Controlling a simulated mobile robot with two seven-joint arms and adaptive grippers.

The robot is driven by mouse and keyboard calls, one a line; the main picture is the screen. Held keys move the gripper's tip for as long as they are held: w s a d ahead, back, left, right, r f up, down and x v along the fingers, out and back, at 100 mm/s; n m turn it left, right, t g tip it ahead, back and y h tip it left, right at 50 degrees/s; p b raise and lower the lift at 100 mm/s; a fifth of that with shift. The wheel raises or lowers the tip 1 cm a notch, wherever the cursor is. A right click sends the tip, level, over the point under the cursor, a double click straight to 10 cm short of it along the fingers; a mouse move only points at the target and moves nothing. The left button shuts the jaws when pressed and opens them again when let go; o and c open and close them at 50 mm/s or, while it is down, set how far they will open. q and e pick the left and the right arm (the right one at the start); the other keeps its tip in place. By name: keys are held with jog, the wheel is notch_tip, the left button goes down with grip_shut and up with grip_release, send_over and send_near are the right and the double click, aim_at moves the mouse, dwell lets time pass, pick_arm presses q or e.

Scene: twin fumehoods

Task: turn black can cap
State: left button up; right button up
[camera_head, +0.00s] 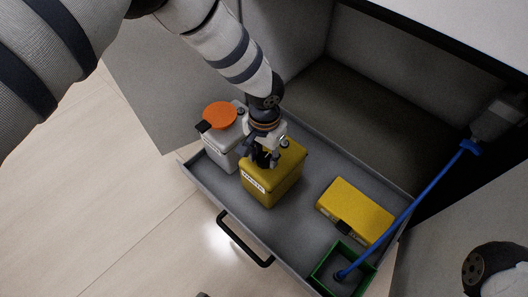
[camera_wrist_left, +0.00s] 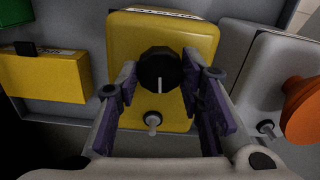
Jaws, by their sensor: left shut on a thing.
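A yellow can (camera_head: 272,180) with a white label stands in the open drawer. Its round black cap (camera_wrist_left: 160,68) has a pale line on it and shows clearly in the left wrist view, where the yellow can (camera_wrist_left: 200,38) lies behind it. My left gripper (camera_head: 265,158) is above the can's top. In the left wrist view its purple-padded fingers (camera_wrist_left: 160,80) are on either side of the black cap, shut on it. In the head view the gripper mostly hides the cap. My right gripper is not in view.
The grey drawer (camera_head: 300,222) also holds a white can with an orange cap (camera_head: 220,115), a lying yellow container (camera_head: 356,209) and a green box (camera_head: 330,270). A blue tube (camera_head: 415,205) runs up from the green box. A black handle (camera_head: 243,241) is at the drawer front.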

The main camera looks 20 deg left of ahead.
pick_arm(q)
jog(key=m, duration=0.4)
jog(key=shift+m+p, duration=0.3)
jog(key=m, duration=1)
jog(key=shift+m, duration=2.3)
jog(key=o, duration=1.2)
jog(key=shift+c, duration=0.2)
